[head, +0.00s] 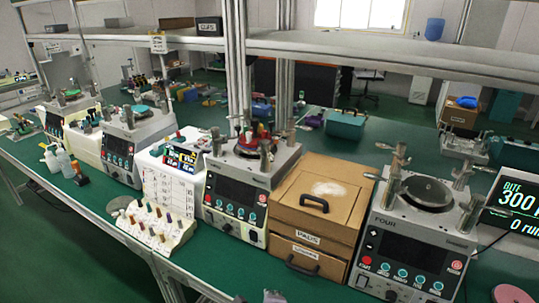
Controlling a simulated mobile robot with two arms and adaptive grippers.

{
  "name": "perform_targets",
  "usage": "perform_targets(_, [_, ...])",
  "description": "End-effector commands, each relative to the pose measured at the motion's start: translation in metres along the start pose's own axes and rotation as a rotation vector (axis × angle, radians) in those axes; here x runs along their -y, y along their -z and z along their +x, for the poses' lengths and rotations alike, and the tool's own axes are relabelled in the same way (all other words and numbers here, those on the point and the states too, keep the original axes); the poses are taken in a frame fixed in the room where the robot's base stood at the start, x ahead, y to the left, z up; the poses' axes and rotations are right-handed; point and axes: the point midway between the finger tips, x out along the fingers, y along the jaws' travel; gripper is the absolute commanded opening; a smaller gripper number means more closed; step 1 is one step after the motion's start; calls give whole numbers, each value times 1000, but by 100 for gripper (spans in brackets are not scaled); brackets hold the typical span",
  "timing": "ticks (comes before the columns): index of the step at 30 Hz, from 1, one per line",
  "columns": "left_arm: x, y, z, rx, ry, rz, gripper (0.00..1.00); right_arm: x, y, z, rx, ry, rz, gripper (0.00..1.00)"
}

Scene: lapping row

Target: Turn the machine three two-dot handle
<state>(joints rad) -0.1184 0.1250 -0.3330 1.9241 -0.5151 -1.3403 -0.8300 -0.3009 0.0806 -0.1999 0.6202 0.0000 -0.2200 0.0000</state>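Several grey lapping machines stand in a row on a green bench. The right one is marked FOUR (420,225). The machine left of it, beyond the wooden boxes, has a dark screen and a red item on top; I take it as machine three (237,190), though its name is not readable. Metal handles stand around its top: a front one (265,155), one at the left (216,142) and others behind. Dots on these handles are too small to make out, so I cannot tell which is the two-dot one. Neither gripper is in view.
A wooden box marked PADS (312,200) with a black handle stands right of machine three. A white rack of coloured pegs (155,228) and a chart (172,185) stand left. A shelf (330,55) and metal post (236,70) rise behind. The front bench strip is narrow.

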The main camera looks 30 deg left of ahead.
Motion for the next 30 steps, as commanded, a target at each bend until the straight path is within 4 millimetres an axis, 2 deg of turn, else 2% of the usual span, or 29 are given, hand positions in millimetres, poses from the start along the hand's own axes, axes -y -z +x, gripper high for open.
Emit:
perform_targets(1, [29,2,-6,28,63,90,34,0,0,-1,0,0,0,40])
perform_targets(5, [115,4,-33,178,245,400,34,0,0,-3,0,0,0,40])
perform_targets(6, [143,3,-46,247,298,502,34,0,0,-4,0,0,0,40])
perform_targets(9, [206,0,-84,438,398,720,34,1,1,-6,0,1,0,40])
perform_targets(12, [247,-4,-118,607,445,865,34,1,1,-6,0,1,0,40])
perform_targets(15, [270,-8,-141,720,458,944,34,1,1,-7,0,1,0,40])
perform_targets(19, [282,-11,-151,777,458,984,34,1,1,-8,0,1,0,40])
perform_targets(23, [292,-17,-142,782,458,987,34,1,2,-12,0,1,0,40])
perform_targets(30, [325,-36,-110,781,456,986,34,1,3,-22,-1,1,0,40])
